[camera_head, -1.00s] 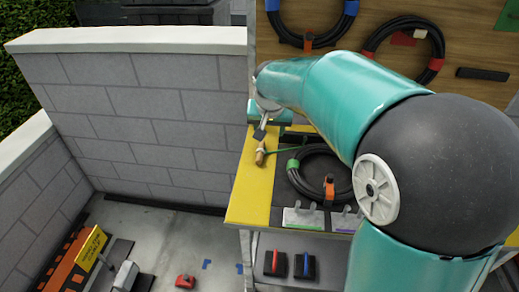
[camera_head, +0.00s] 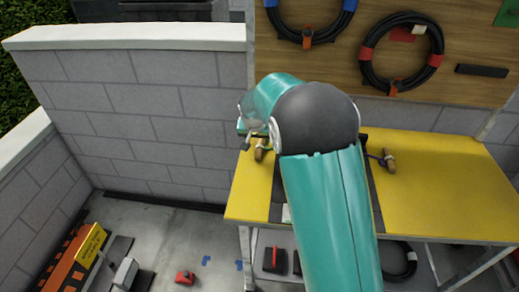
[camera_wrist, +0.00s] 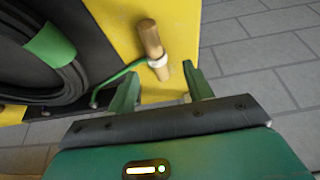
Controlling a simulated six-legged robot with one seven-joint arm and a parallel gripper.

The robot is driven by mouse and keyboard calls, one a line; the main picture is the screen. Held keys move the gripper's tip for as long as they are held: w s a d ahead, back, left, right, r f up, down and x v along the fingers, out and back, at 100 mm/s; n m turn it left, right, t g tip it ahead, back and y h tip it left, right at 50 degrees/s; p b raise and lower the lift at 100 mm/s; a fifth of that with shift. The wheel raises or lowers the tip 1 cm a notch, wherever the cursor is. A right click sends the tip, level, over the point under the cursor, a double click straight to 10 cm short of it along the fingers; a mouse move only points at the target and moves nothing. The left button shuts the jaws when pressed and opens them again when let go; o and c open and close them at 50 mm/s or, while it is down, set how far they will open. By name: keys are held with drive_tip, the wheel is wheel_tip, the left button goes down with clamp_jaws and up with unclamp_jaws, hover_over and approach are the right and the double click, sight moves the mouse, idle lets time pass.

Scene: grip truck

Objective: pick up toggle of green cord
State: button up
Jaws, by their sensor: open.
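The wooden toggle (camera_wrist: 151,38) of the green cord lies on the yellow tabletop (camera_wrist: 178,22) in the wrist view, with a pale band near its lower end. It also shows in the head view (camera_head: 260,150) at the table's left side. The green cord (camera_wrist: 118,74) runs left from the toggle's lower end. My gripper (camera_wrist: 162,78) is open, one finger on each side of the toggle's lower end in the picture. Nothing is held. I cannot tell how far the fingers are above the table. In the head view my arm hides most of my gripper.
A black cable coil with a green wrap (camera_wrist: 50,45) lies left of the toggle on a dark mat. A second toggle (camera_head: 388,161) on a purple cord lies farther right. A block wall (camera_head: 160,110) stands behind and left.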

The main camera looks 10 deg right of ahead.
sight(259, 146)
drive_tip(key=x, duration=0.5)
drive_tip(key=shift+d, duration=0.25)
drive_tip(key=c, duration=1.1)
